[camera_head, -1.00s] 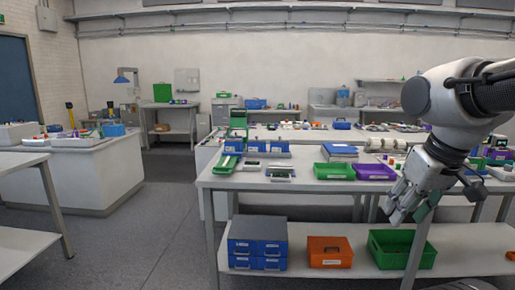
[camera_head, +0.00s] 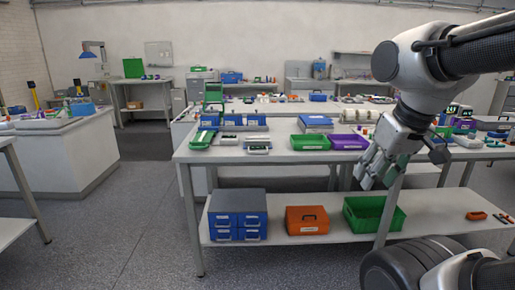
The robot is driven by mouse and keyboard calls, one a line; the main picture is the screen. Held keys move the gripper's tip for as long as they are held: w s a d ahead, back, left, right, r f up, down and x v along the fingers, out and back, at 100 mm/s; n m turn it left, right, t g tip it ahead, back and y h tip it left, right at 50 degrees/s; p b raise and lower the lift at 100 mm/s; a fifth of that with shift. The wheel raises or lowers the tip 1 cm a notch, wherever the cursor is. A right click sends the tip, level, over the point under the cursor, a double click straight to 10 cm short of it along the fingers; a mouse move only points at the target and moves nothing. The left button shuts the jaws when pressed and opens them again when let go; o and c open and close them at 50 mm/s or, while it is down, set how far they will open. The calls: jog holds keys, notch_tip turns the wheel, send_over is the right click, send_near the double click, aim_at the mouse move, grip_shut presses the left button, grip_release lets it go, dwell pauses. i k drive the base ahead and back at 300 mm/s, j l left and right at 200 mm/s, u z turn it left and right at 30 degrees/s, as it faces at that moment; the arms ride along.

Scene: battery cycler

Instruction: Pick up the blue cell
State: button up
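I cannot make out the blue cell for certain at this size. Several small devices with blue parts, such as a blue-backed unit (camera_head: 229,121), stand on the near workbench (camera_head: 270,156). My gripper (camera_head: 375,178) hangs at the right, in front of the bench edge, pointing down and left. Its fingers look spread apart, and I see no cell between them. A greenish part shows beside the fingers. The arm hides part of the bench top behind it.
The lower shelf holds blue drawers (camera_head: 238,215), an orange box (camera_head: 307,219) and a green crate (camera_head: 372,214). Open floor (camera_head: 125,235) lies to the left.

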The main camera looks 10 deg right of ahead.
aim_at(227, 120)
jog(key=i+j+z, duration=0.1)
jog(key=i+j, duration=0.15)
jog(key=i, duration=0.35)
jog(key=i+j+z, duration=0.1)
jog(key=i+j, duration=0.2)
jog(key=i, duration=0.35)
jog(key=i+j+z, duration=0.1)
jog(key=i+j, duration=0.25)
jog(key=i, duration=0.25)
jog(key=i+j+z, duration=0.1)
jog(key=i+j, duration=0.3)
jog(key=i, duration=0.15)
